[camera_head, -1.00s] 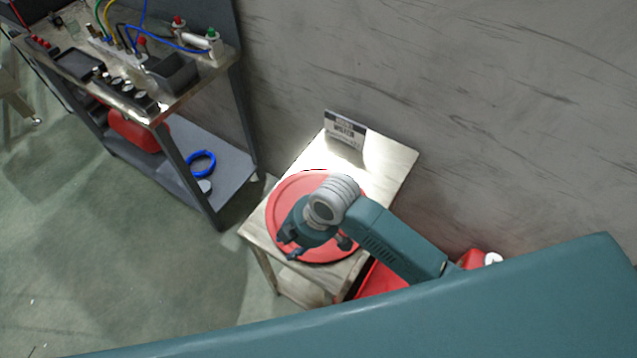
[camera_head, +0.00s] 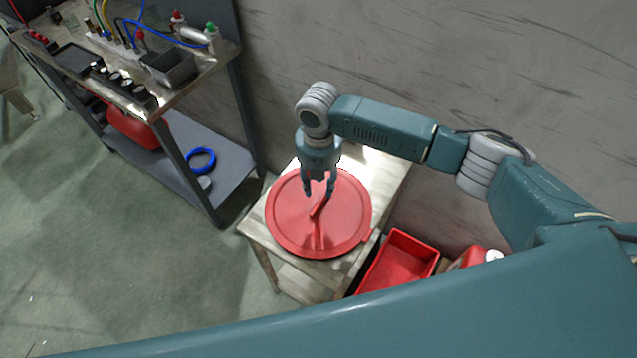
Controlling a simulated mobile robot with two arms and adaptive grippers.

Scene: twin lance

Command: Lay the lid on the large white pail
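A round red lid (camera_head: 290,225) lies flat on a small wooden-topped table against the wall. A raised red bar-like handle (camera_head: 318,209) shows near its middle. My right gripper (camera_head: 320,191) points down over the far part of the lid, close to the handle. Its two fingers are spread with a gap between them, and they hold nothing. I cannot tell whether the fingertips touch the lid. My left gripper is not in view. No large white pail is in view.
The small table (camera_head: 386,178) stands by the grey wall. A red bin (camera_head: 402,260) and a red container with a white cap (camera_head: 493,255) are to its right. A metal workbench (camera_head: 190,85) with tools and cables stands at left. The floor between is clear.

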